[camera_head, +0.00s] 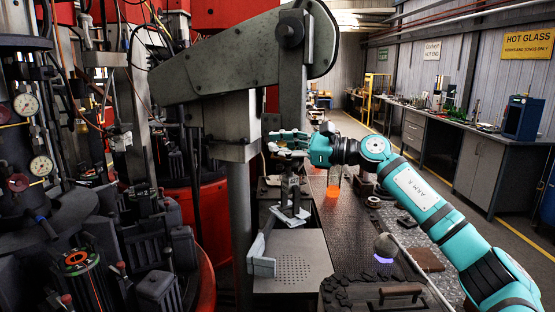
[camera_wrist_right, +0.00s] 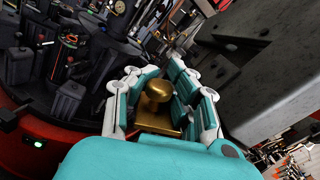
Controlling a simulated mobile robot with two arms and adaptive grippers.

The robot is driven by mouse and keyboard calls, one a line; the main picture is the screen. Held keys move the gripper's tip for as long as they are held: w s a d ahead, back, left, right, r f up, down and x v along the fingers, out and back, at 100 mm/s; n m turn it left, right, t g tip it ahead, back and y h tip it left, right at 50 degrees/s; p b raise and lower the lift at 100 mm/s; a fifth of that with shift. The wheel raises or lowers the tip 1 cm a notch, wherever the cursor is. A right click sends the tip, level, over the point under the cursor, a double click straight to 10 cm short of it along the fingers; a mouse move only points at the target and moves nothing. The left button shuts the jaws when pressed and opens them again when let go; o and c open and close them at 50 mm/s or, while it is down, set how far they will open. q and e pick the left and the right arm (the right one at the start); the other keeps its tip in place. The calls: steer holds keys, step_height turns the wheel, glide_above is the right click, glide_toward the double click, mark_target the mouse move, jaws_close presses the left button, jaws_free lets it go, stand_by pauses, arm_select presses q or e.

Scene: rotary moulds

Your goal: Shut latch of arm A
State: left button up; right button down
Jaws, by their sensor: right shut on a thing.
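My right gripper (camera_head: 285,142) reaches in from the right in the head view, beside the grey column under the big overhead arm. In the right wrist view its teal and white fingers (camera_wrist_right: 165,98) are closed around a brass piece (camera_wrist_right: 156,95) with a round knob on a flat base. Whether this brass piece is fixed to something or held free is hidden by the fingers. Dark mould arms (camera_head: 165,250) and black blocks stand around the machine at the left. I cannot make out which is arm A or how its latch stands. My left gripper is not in view.
The grey column (camera_head: 240,210) and overhead arm (camera_head: 235,62) stand close to my right gripper. Below are a perforated plate (camera_head: 300,262) and a dark bench top (camera_head: 350,235). An orange glowing piece (camera_head: 333,191) sits there. The aisle floor at the right is clear.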

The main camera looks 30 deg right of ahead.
mark_target(279, 157)
step_height(279, 157, down, 3)
steer(key=n+b, duration=0.5)
steer(key=b, duration=0.1)
steer(key=shift+s+n, duration=0.15)
steer(key=shift+n, duration=0.15)
steer(key=shift+f+n+b, duration=0.3)
steer(key=shift+n+b, duration=0.6)
steer(key=shift+w+d+f+n+b, duration=0.15)
steer(key=shift+f+n+b, duration=0.3)
steer(key=shift+n, duration=0.6)
steer(key=shift+w+d+f+n+b, duration=0.2)
steer(key=shift+n+b, duration=0.45)
steer(key=shift+n, duration=0.35)
steer(key=shift+w+d+f+n+b, duration=0.15)
steer(key=shift+f+n+b, duration=0.3)
steer(key=shift+n, duration=0.6)
steer(key=shift+r, duration=0.1)
steer(key=c, duration=1.7)
jaws_free()
steer(key=o, duration=0.6)
steer(key=shift+s+d+r, duration=0.15)
steer(key=shift+s+d, duration=0.15)
steer(key=shift+d, duration=0.05)
steer(key=shift+w+a, duration=0.1)
steer(key=shift+a, duration=0.05)
